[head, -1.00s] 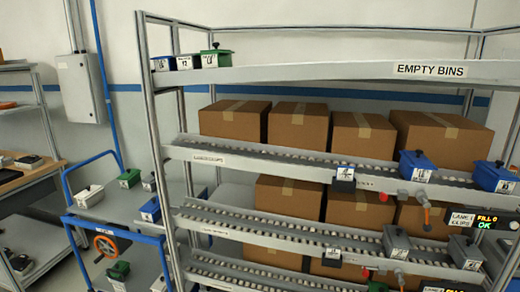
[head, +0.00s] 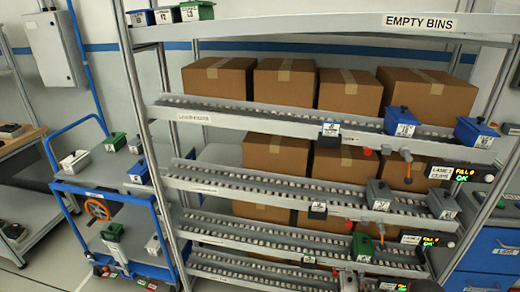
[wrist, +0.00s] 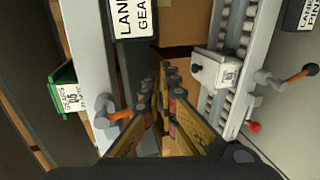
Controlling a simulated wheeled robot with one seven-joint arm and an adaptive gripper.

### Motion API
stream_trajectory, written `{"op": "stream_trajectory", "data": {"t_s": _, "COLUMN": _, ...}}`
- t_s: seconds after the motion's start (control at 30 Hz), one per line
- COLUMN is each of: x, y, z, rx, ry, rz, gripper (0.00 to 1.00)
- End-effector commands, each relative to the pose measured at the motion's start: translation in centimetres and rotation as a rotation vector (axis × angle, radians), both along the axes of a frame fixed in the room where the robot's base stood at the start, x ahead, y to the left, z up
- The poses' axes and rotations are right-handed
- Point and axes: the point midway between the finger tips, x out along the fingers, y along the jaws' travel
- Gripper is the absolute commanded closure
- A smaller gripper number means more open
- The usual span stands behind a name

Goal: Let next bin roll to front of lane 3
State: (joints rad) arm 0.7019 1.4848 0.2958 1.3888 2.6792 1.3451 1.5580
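Lane 3 seems to be the third roller lane (head: 240,235) from the top of the rack. A green bin (head: 362,247) sits on it just behind an orange stop lever, and no bin shows on the rollers in front of it. In the wrist view a green bin labelled GEARS (wrist: 66,103) stands at left, near an orange lever (wrist: 122,115) on the rail. My gripper (wrist: 165,88) points between two lanes, its fingers apart and nothing seen between them. The lever is left of the fingers, apparently clear of them. I cannot clearly make out the gripper in the head view.
Blue bins (head: 402,123) and grey bins (head: 378,195) stand on the upper lanes. A white bin (wrist: 215,70) sits on the right-hand lane in the wrist view, near another orange lever (wrist: 300,73). Brown boxes (head: 290,83) fill the back. A blue cart (head: 105,210) stands left.

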Motion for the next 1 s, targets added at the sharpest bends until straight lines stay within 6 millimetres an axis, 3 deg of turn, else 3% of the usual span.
{"op": "stream_trajectory", "data": {"t_s": 1.0, "x": 0.9, "y": 3.7, "z": 0.0, "rx": 0.0, "ry": 0.0, "rz": 0.001, "gripper": 1.0}}
